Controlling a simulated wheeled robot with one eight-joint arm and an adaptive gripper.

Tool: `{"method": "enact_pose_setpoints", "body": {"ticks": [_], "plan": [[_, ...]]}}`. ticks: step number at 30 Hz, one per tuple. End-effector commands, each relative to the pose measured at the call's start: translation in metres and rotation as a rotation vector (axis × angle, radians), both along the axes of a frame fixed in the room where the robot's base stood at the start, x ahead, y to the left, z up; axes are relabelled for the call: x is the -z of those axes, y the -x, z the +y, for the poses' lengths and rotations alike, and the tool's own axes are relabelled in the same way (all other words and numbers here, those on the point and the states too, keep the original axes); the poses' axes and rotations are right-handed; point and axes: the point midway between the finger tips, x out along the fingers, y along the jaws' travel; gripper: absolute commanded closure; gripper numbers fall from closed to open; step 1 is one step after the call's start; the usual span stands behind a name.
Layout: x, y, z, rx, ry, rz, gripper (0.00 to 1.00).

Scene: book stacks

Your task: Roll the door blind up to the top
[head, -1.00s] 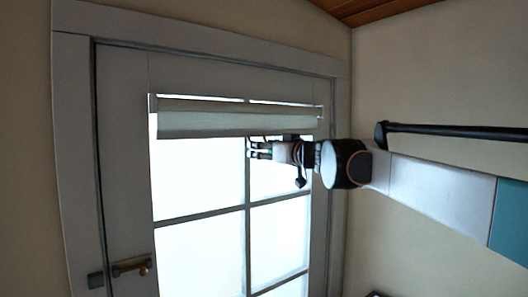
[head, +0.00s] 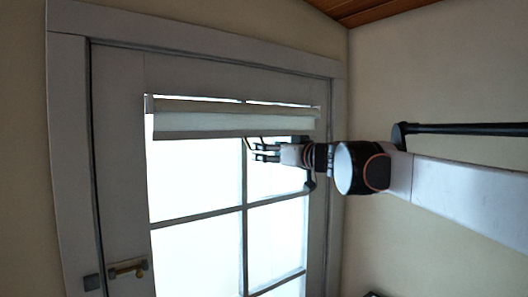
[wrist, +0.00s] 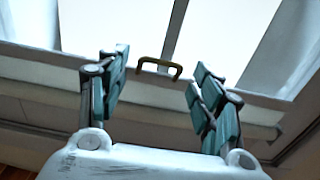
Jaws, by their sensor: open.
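The door blind (head: 200,121) is a pale fabric strip across the top of the door's window, with its lower edge just below the top of the glass. In the wrist view its bottom rail (wrist: 70,62) carries a small brass-coloured pull handle (wrist: 158,67). My gripper (head: 255,152) is open and empty just below the blind's lower edge, right of its middle. In the wrist view the handle lies between the two spread fingers, slightly beyond their tips, and appears untouched.
The grey door (head: 120,160) is shut in its frame, with a brass lever handle (head: 128,268) at lower left. Bright glass panes (head: 195,180) fill the space below the blind. A plain wall (head: 440,80) stands at the right.

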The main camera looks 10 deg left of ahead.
Motion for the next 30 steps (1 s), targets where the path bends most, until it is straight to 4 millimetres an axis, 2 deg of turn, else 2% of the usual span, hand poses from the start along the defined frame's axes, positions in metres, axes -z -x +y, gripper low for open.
{"method": "enact_pose_setpoints", "body": {"ticks": [6, 12, 26, 29, 30], "plan": [[0.000, 0.029, -0.034, 0.002, 0.000, 0.000, 0.40], [0.000, 0.047, -0.053, 0.001, 0.000, 0.000, 0.40], [0.001, 0.053, -0.059, 0.001, 0.000, 0.000, 0.40], [0.010, 0.057, -0.061, 0.000, 0.006, 0.010, 0.40], [0.019, 0.062, -0.063, -0.001, 0.012, 0.021, 0.40]]}}
